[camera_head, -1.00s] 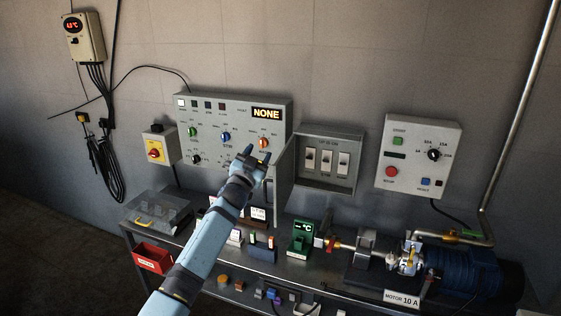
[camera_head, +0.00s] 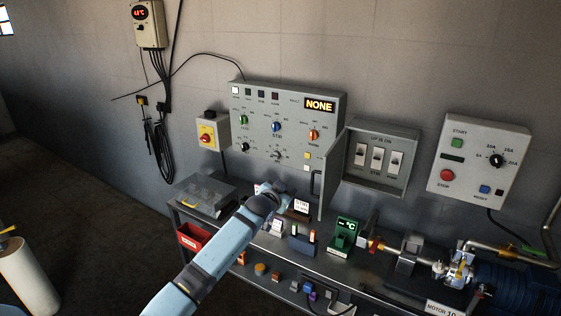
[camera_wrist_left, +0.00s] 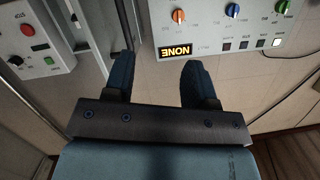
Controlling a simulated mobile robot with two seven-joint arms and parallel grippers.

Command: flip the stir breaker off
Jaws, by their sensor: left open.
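The grey breaker box (camera_head: 403,190) is on the wall, its door (camera_head: 332,175) swung open to the left. Inside are three light toggles under an "UP IS ON" label. The middle toggle (camera_head: 377,156) has a small label below it that seems to read STIR; I cannot tell its position for sure. My left gripper (camera_head: 284,187) is below the control panel, left of the door and apart from the toggles. Its fingers barely show there; in the left wrist view the gripper (camera_wrist_left: 158,82) is open and empty. My right gripper is not in view.
The control panel (camera_head: 290,105) with knobs and a NONE display is left of the box. A motor control box (camera_head: 475,165) is to its right. Below is a bench (camera_head: 275,270) with small devices, a green meter (camera_head: 343,234) and a motor. The open door stands between gripper and toggles.

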